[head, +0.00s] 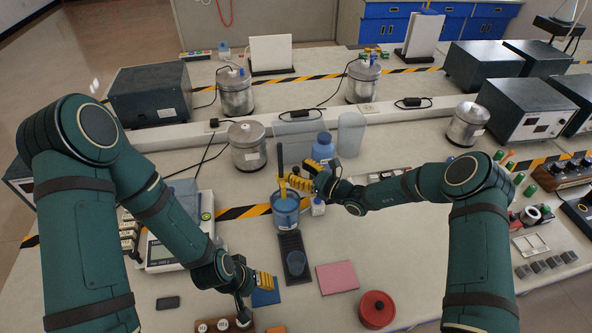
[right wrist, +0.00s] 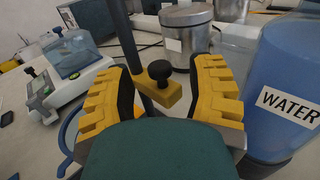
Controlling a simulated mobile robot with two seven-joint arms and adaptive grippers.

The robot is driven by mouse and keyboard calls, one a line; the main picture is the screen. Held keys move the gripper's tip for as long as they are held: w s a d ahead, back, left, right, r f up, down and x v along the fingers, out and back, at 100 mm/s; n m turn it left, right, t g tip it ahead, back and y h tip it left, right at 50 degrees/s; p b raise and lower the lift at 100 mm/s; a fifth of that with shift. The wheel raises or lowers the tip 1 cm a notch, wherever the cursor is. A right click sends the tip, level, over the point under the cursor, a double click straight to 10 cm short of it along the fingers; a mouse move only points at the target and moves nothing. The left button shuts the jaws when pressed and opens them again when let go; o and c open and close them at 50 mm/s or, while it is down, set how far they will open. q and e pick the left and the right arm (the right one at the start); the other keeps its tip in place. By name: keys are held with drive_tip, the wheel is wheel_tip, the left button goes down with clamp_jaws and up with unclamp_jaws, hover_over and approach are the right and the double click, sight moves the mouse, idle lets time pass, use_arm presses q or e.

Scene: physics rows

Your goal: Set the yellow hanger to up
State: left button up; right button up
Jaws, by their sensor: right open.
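The yellow hanger (head: 283,187) is on a dark upright post (head: 280,158) above a blue container (head: 286,212). In the right wrist view, the yellow hanger (right wrist: 165,101) is a block with a black knob (right wrist: 159,72) beside the post (right wrist: 127,45). My right gripper (head: 299,180) is open, and its yellow fingers stand on either side of the hanger and knob. The right wrist view shows a gap between each finger and the knob. My left gripper (head: 258,283) is low over the front of the bench, apart from the hanger; its finger gap is unclear.
A blue WATER bottle (right wrist: 292,85) stands close to my right gripper's right finger. A metal canister (head: 247,147) is behind and left of the post. A balance (head: 174,235) stands left. A pink pad (head: 337,278) and red pot (head: 377,308) lie in front.

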drive_tip(key=shift+x, duration=0.85)
drive_tip(key=shift+o, duration=0.2)
clamp_jaws()
wheel_tip(320, 180, up, 10)
drive_tip(key=p, duration=0.4)
drive_tip(key=shift+w+p, duration=0.1)
drive_tip(key=shift+p, duration=0.25)
use_arm(q)
wheel_tip(320, 180, up, 5)
drive_tip(key=shift+a+r, duration=0.1)
use_arm(e)
drive_tip(key=shift+c, duration=0.2)
unclamp_jaws()
